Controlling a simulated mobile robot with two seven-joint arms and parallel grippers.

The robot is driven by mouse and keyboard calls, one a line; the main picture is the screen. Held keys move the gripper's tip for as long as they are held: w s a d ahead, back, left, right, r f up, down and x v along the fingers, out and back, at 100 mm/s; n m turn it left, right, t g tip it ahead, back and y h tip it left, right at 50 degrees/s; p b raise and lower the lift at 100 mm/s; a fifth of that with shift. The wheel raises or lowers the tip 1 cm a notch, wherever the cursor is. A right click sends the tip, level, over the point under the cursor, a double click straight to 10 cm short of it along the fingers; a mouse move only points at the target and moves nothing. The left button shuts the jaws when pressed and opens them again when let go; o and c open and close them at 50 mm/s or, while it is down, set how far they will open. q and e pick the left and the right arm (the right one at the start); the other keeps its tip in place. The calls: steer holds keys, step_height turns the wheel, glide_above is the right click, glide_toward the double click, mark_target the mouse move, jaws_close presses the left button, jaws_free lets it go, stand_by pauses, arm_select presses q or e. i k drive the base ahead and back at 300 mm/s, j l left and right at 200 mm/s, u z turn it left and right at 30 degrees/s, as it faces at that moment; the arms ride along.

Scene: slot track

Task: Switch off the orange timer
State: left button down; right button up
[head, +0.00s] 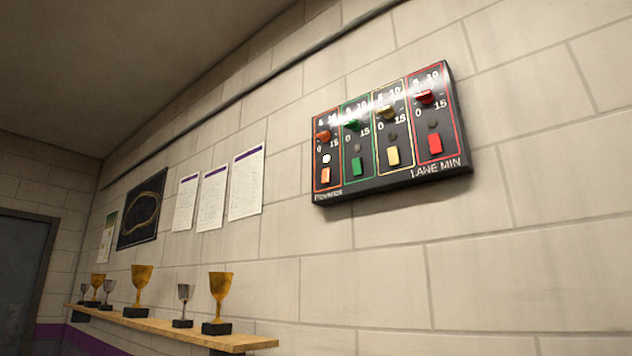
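A dark timer panel (392,188) hangs on the block wall, right of centre in the head view, seen at an angle from below. It has several coloured columns side by side. The orange timer (325,155) is the leftmost column, outlined in orange. It has an orange knob (322,136) at the top, a pale, lit-looking round lamp (326,158) in the middle and an orange rectangular switch (325,175) below. The lamps of the green, yellow and red columns look dark. Neither of my grippers shows in this view.
A wooden shelf (245,343) with several trophies (220,295) juts from the wall at lower left. Paper sheets (246,184) and a black track poster (142,208) hang on the wall. A grey door (22,280) stands at far left. The wall around the panel is clear.

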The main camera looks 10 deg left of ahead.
mark_target(325, 178)
steer(key=i+j, duration=0.1)
steer(key=j, duration=0.35)
steer(key=i+j, duration=0.1)
steer(key=j, duration=0.4)
steer(key=i+j, duration=0.15)
steer(key=j, duration=0.3)
steer(key=z, duration=1.6)
